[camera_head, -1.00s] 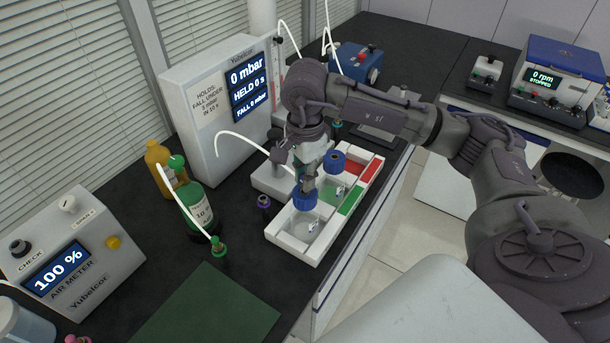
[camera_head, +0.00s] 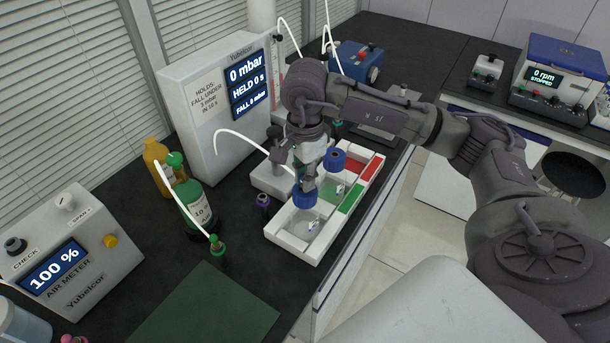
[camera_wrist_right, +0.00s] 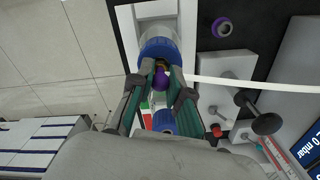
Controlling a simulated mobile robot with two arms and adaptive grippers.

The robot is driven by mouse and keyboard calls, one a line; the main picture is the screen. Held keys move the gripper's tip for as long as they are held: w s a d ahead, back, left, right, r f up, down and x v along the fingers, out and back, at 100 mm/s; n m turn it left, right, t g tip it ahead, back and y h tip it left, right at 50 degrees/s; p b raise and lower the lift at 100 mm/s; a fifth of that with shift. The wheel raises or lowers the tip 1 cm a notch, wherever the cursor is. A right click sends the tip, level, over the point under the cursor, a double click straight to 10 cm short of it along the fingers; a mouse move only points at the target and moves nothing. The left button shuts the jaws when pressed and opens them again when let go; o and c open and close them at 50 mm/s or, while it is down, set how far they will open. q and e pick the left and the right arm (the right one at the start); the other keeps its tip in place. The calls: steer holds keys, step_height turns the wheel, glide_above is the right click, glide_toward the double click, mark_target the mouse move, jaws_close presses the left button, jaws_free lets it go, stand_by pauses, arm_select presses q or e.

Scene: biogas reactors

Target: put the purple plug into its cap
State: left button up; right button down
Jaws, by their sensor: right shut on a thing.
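My right gripper (camera_head: 308,184) is over the blue cap (camera_head: 304,199) of the front bottle in the white tray. In the right wrist view, the gripper (camera_wrist_right: 162,82) is shut on the purple plug (camera_wrist_right: 161,77), with a white tube (camera_wrist_right: 235,82) running off to the right. The plug overlaps the near edge of that blue cap (camera_wrist_right: 158,50); I cannot tell whether it is inside the cap or just above it. In the head view the fingers hide the plug. My left gripper is not in view.
A second blue-capped bottle (camera_head: 334,160) stands behind in the tray (camera_head: 296,248). A small purple-topped holder (camera_head: 263,201) is left of the tray, and it shows as a purple ring (camera_wrist_right: 222,27) in the wrist view. The pressure meter (camera_head: 215,120) stands behind.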

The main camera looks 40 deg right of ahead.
steer(key=shift+f+b, duration=0.4)
stand_by(0.6)
steer(key=c, duration=1)
jaws_free()
steer(key=shift+c, duration=0.2)
steer(key=shift+r, duration=0.1)
step_height(320, 180, up, 12)
